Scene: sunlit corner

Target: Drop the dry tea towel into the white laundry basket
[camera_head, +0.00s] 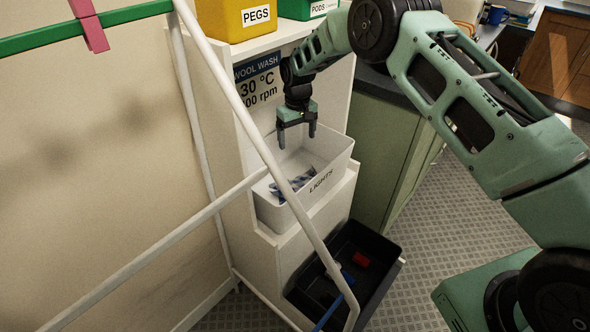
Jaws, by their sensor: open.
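The white laundry basket (283,215), marked LIGHTS, stands on a ledge of the white unit in the middle of the view. A crumpled blue and white cloth (290,186), which looks like the tea towel, lies inside it on the basket floor. A white rail crosses in front and hides part of the basket and cloth. My gripper (297,138) points down over the back part of the basket, above the cloth and apart from it. Its fingers are spread with nothing between them.
A dark crate (380,240) with a red and a blue item sits below. White rack rails (235,98) stand close in front, with a pink peg (89,25) on a green bar. A yellow PEGS box (232,22) and a green PODS box (300,9) stand above.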

